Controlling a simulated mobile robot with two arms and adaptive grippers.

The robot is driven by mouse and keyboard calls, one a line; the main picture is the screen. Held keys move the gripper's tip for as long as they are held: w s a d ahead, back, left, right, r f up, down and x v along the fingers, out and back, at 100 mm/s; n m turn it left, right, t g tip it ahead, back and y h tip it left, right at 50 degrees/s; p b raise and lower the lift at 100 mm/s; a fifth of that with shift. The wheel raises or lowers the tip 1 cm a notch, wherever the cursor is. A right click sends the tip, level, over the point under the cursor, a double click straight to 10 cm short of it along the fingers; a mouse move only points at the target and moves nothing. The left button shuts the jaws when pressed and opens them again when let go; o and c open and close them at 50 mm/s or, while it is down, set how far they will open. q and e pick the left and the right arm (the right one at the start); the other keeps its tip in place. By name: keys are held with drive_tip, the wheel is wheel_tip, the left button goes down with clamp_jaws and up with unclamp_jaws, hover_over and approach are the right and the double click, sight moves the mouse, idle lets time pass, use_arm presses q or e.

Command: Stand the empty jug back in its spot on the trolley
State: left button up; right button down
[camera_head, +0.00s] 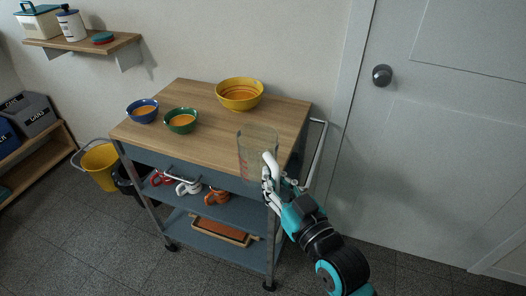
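The jug (257,146) is clear, with red marks on its side, and looks empty and upright. It is at the front right corner of the trolley (205,92), which has a wooden top. I cannot tell whether its base touches the trolley. My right gripper (269,176) reaches in from the lower right and appears shut on the jug at its right side. The fingers partly hide that side of the jug. My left gripper is out of view.
Blue (142,111), green (181,121) and large yellow (239,94) bowls stand on the trolley top. Several mugs (188,187) stand on the middle shelf, and a brown tray (222,231) lies below. A rail (316,155) runs along the right side. The front middle of the top is clear.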

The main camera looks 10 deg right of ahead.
drive_tip(key=shift+s+d, duration=0.15)
drive_tip(key=shift+d, duration=0.05)
drive_tip(key=shift+w+d+f+p, duration=0.1)
drive_tip(key=shift+w+d+f, duration=0.65)
drive_tip(key=shift+w, duration=1.75)
drive_tip(key=shift+w+d+f+p, duration=0.1)
drive_tip(key=shift+w+d+f, duration=0.65)
drive_tip(key=shift+w, duration=1.8)
drive_tip(key=shift+w+d+f+p, duration=0.1)
drive_tip(key=shift+w+d+f, duration=0.65)
drive_tip(key=shift+w, duration=1.75)
drive_tip(key=shift+a+f, duration=0.2)
drive_tip(key=shift+a, duration=0.05)
drive_tip(key=shift+f, duration=0.15)
drive_tip(key=c, duration=1.5)
unclamp_jaws()
